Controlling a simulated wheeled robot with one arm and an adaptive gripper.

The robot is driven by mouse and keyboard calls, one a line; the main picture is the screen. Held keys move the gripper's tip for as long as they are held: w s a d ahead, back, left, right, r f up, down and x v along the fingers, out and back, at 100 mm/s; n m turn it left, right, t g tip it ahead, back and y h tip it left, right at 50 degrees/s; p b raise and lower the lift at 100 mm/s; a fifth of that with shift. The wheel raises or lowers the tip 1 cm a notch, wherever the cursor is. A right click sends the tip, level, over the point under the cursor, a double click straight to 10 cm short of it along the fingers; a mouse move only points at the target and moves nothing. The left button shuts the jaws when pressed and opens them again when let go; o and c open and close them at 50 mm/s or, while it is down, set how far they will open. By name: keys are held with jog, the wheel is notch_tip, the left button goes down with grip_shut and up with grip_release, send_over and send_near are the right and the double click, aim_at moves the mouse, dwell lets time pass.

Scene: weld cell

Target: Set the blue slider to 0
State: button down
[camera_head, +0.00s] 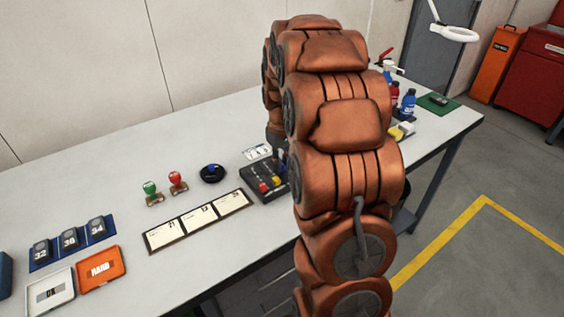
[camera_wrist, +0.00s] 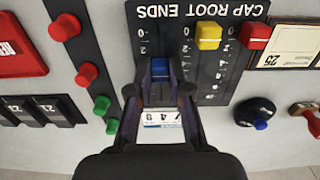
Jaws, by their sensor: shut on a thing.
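The black slider panel (camera_head: 266,195) lies on the bench, partly hidden by my arm in the head view. In the wrist view the panel (camera_wrist: 228,75) appears upside down, with its 0 marks toward the top. The blue slider (camera_wrist: 160,69) sits between my gripper's fingers, below the 2 mark in the picture; its exact reading is covered. My gripper (camera_wrist: 160,80) is shut on the blue slider. The yellow slider (camera_wrist: 208,37) and red slider (camera_wrist: 257,37) stand to its right, close to their 0 ends.
A strip with red knobs (camera_wrist: 86,74) and green knobs (camera_wrist: 102,104) is left of the panel in the wrist view. A black dial with a blue knob (camera_head: 212,172), two stamps (camera_head: 177,182) and a card frame (camera_head: 198,220) lie left of the panel in the head view.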

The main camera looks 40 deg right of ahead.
aim_at(290, 179)
jog(key=shift+s, duration=0.1)
dwell(0.4)
jog(key=shift+s+a+b, duration=0.1)
jog(key=shift+s+b, duration=0.6)
jog(key=shift+s, duration=1.2)
jog(key=c, duration=1.1)
grip_release()
jog(key=shift+s, duration=0.1)
jog(key=shift+r, duration=6)
